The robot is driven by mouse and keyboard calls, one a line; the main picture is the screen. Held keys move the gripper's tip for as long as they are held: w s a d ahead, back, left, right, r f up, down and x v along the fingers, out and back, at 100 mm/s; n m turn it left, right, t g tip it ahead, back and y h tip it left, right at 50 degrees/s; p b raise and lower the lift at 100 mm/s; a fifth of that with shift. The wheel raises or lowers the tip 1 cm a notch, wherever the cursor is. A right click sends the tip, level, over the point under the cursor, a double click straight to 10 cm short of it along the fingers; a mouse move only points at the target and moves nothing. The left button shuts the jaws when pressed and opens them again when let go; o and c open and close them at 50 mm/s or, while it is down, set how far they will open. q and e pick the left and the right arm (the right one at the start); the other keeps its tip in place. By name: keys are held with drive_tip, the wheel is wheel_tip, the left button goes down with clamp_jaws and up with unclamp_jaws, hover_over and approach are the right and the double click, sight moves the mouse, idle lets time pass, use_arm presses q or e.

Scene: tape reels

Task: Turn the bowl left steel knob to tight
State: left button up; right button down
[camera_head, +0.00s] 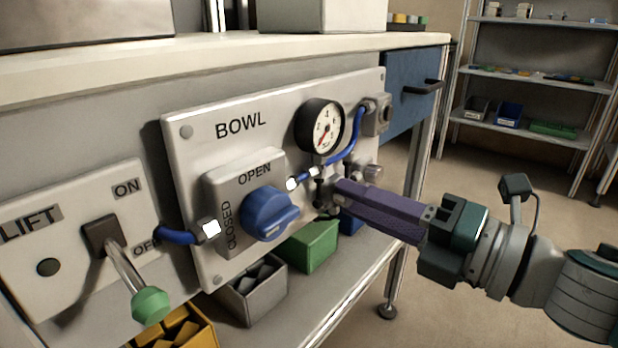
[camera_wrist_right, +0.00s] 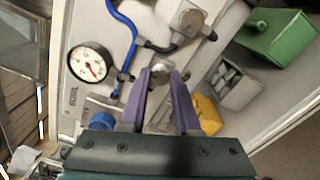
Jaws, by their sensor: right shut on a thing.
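The BOWL panel (camera_head: 190,165) is a pale plate on the bench front. My right gripper (camera_head: 336,195), with purple fingers, reaches in from the right at the panel's lower right part. In the right wrist view its fingertips (camera_wrist_right: 161,76) are shut on the left steel knob (camera_wrist_right: 160,71), one finger on each side. In the head view the fingers mostly hide this knob. My left gripper is not in view.
A gauge (camera_head: 319,126), a blue hose (camera_head: 357,130) and a blue OPEN/CLOSED knob (camera_head: 268,214) are close to my fingers. A LIFT switch with a green-tipped lever (camera_head: 150,304) is at left. Bins, including a green one (camera_head: 312,246), sit below. Floor at right is clear.

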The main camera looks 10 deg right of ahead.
drive_tip(key=shift+m, duration=0.6)
drive_tip(key=c, duration=0.6)
unclamp_jaws()
drive_tip(key=p+v, duration=0.1)
drive_tip(key=v, duration=0.9)
drive_tip(key=shift+p, duration=0.4)
